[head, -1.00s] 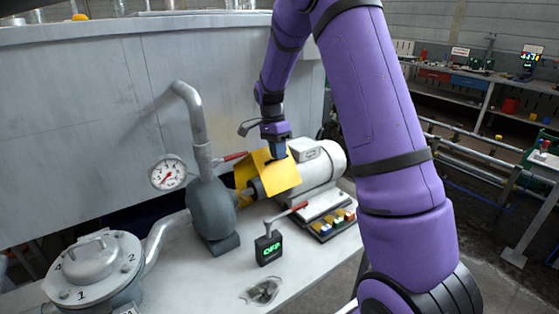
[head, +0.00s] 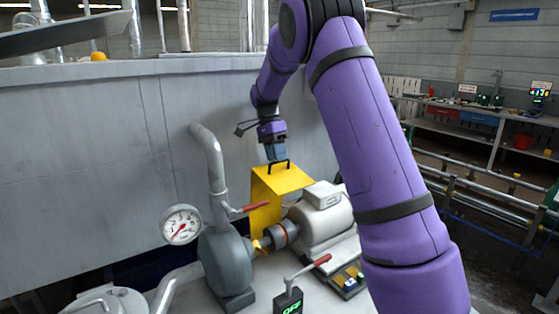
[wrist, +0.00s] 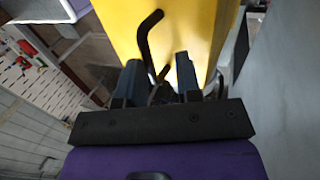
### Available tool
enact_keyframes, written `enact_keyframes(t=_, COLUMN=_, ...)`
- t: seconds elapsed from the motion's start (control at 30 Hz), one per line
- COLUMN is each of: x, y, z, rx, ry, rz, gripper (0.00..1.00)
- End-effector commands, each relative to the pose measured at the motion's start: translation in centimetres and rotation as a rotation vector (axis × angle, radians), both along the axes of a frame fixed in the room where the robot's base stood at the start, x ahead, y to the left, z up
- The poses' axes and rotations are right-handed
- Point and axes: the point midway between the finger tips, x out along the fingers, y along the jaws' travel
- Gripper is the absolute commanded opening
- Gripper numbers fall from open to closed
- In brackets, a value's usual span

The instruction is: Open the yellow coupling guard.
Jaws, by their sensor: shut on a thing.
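The yellow coupling guard (head: 267,209) stands raised above the shaft coupling (head: 279,236), between the grey pump and the motor. Its flat top panel faces up, with another panel hanging down at the back. My gripper (head: 276,157) is above it, shut on the guard's black handle (head: 284,163). In the wrist view the yellow guard (wrist: 185,30) fills the upper middle, and the bent black handle (wrist: 146,35) runs down between the fingers of my gripper (wrist: 160,82). The exact contact at the handle is partly hidden by the fingers.
The grey pump (head: 226,262) with its pipe and gauge (head: 181,224) stands left of the coupling. The light motor (head: 322,217) stands to the right. A red-handled lever (head: 311,268) rises in front, above a box with a green display (head: 289,302). A tall grey wall (head: 110,150) stands behind.

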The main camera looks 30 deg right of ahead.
Motion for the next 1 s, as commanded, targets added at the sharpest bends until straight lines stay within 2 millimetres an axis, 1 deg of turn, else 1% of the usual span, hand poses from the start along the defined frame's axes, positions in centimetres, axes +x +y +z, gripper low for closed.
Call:
enact_keyframes(t=0.03, x=0.42, y=0.41, z=-1.12, rx=0.003, ry=0.004, rz=0.006, gripper=0.00)
enact_keyframes(t=0.63, x=0.66, y=0.50, z=-1.10, rx=0.006, ry=0.009, rz=0.004, gripper=0.00)
enact_keyframes(t=0.67, x=0.66, y=0.51, z=-1.11, rx=0.006, ry=0.009, rz=0.003, gripper=0.36)
enact_keyframes(t=0.73, x=0.67, y=0.50, z=-1.12, rx=0.006, ry=0.009, rz=0.003, gripper=0.51)
enact_keyframes(t=0.77, x=0.68, y=0.49, z=-1.12, rx=0.006, ry=0.009, rz=0.003, gripper=0.55)
enact_keyframes(t=0.87, x=0.70, y=0.46, z=-1.07, rx=0.005, ry=0.008, rz=0.003, gripper=0.51)
enact_keyframes(t=1.0, x=0.73, y=0.41, z=-1.02, rx=0.005, ry=0.006, rz=0.002, gripper=0.51)
